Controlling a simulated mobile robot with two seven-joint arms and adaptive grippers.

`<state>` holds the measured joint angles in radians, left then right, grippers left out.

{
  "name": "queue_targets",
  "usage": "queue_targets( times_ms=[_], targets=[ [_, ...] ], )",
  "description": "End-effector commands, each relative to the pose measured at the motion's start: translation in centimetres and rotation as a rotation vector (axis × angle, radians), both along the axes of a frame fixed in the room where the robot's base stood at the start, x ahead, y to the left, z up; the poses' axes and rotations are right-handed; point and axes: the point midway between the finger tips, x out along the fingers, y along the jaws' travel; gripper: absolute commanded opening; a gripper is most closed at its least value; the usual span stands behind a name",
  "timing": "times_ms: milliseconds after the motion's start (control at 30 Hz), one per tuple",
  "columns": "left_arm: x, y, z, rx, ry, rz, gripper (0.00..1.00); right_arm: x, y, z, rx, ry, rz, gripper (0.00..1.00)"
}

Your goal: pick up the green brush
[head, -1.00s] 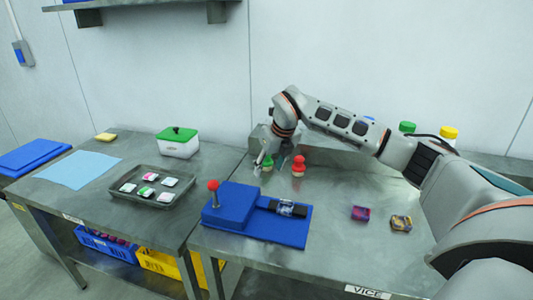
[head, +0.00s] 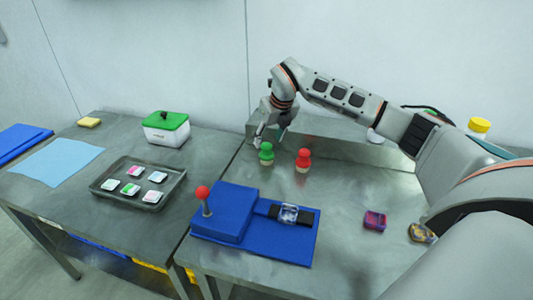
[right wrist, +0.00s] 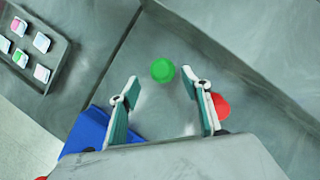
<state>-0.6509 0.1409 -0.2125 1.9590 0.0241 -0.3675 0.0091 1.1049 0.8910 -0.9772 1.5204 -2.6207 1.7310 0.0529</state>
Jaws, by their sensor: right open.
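The green brush (head: 266,154) stands upright on the right-hand metal table, with a round green top and a pale base. In the right wrist view its green top (right wrist: 163,70) shows from above, a little beyond the fingertips and between their lines. My right gripper (head: 268,140) is open, above and just behind the brush in the head view. Its two teal-padded fingers (right wrist: 160,84) are apart and empty in the wrist view. My left gripper is not in view.
A red brush (head: 303,160) stands close to the right of the green one; it shows beside the right finger (right wrist: 220,106). A blue fixture (head: 230,212) with a red-knobbed lever is in front. A grey tray (head: 150,205) and green-lidded box (head: 166,128) are left.

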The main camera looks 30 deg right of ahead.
Motion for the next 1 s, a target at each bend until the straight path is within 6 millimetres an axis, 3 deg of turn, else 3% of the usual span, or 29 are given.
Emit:
queue_targets(
  times_ms=[400,700,867,1000],
  targets=[
    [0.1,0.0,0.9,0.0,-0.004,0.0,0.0,2.0,-0.3,-4.7,0.0,0.001,-0.001,0.48],
    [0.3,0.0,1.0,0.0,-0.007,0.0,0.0,2.2,-0.4,-5.1,-0.001,-0.001,0.0,0.48],
    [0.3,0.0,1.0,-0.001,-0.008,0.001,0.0,2.2,-0.4,-5.1,-0.001,-0.001,0.0,0.09],
    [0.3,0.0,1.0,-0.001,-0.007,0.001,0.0,2.2,-0.4,-5.1,-0.001,-0.001,0.0,0.05]
  ],
)
